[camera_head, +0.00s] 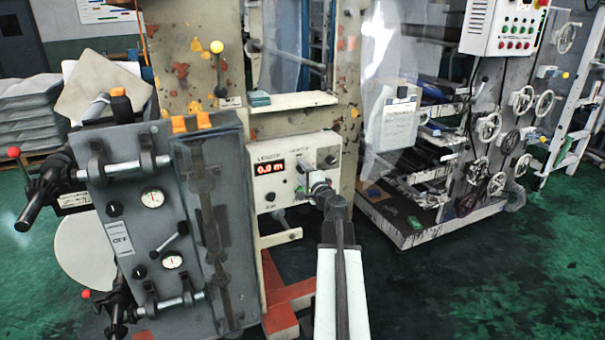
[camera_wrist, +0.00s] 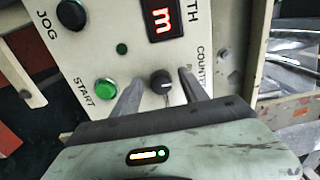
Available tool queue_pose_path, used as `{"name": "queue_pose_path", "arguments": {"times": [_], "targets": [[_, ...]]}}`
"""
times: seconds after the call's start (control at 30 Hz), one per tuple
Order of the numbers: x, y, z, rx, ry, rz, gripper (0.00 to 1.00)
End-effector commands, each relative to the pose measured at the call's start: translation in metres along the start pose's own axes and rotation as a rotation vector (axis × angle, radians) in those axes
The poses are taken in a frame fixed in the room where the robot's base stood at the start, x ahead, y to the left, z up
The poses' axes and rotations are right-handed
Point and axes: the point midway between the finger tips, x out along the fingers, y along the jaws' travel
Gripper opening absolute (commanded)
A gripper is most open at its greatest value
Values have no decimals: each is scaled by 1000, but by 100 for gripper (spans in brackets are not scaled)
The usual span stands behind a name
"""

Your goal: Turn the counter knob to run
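The counter knob (camera_wrist: 161,82) is small, round and black, on the pale control panel (camera_wrist: 105,50). Part of the label "COUNT" shows beside it. A thin pale line runs from the knob toward the bottom of the wrist view; its setting cannot be read for sure. My gripper (camera_wrist: 160,84) is open, one finger on each side of the knob, with visible gaps. Whether the fingertips reach past its face is hard to tell. In the head view my gripper (camera_head: 318,188) is at the panel's right part and covers some of it. The red display (camera_head: 269,168) reads 0.0 m.
A green START button (camera_wrist: 106,89) sits close to the left finger, and a black JOG knob (camera_wrist: 71,14) is farther left. A grey cabinet (camera_head: 165,215) with gauges and levers stands left of the panel. Green floor (camera_head: 540,250) is free at right.

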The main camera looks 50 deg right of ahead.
Motion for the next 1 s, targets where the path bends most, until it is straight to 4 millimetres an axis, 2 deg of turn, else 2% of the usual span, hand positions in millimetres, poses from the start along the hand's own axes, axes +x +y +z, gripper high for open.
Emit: {"name": "queue_pose_path", "arguments": {"times": [0.2, 0.33, 0.7, 1.0], "targets": [[0, 0, 0, 1, 1, -1, 51], [-10, 0, 0, 2, 2, -1, 51], [-76, 0, 1, 1, 1, 0, 51], [-78, 0, 0, 1, 0, 0, 51]]}}
